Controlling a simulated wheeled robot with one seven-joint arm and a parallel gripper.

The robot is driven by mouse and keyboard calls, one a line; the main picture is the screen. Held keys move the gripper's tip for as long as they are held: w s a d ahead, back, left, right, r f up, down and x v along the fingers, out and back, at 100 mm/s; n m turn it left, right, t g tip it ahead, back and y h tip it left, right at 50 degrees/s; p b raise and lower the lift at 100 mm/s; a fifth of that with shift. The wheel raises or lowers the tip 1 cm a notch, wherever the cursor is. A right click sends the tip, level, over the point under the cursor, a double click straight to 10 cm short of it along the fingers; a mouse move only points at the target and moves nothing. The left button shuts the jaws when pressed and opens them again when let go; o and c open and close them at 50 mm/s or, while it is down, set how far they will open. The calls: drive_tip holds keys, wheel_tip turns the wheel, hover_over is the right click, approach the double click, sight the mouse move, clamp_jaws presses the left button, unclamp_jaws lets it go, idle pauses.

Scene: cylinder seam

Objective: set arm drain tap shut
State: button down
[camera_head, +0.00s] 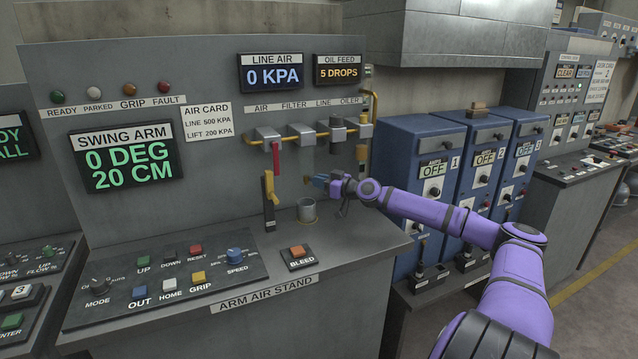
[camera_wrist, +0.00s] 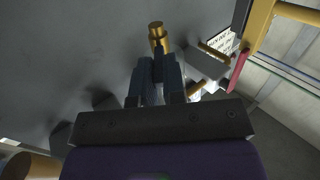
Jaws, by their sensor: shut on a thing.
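A small brass tap (camera_head: 307,180) sticks out from the grey panel of the arm air stand, above a small metal cup (camera_head: 307,211). I take it to be the drain tap; no label on it can be read. My gripper (camera_head: 318,181) reaches in from the right at the tap's height. In the wrist view the dark fingers (camera_wrist: 157,68) are close together on the brass tap (camera_wrist: 157,32), whose round end shows beyond the fingertips. The fingers hide the rest of the tap, so its turn position cannot be told.
A yellow lever (camera_head: 268,195) stands left of the cup, below a red handle (camera_head: 276,158). Grey air units (camera_head: 300,133) sit above on a yellow pipe. A BLEED button (camera_head: 298,251) is on the desk in front. Blue cabinets (camera_head: 412,150) stand right, behind my arm.

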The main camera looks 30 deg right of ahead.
drive_tip(key=shift+w+d+n+g+y, duration=0.45)
drive_tip(key=shift+n+g+y, duration=0.85)
drive_tip(key=shift+g, duration=0.2)
drive_tip(key=shift+w+d+n+g+y, duration=0.4)
drive_tip(key=shift+w+n+g+y, duration=0.1)
drive_tip(key=shift+n+g+y, duration=0.9)
drive_tip(key=shift+w+d+n+g+y, duration=0.45)
drive_tip(key=shift+n+g+y, duration=0.75)
drive_tip(key=shift+g, duration=0.4)
drive_tip(key=c, duration=1.2)
unclamp_jaws()
drive_tip(key=shift+a, duration=0.1)
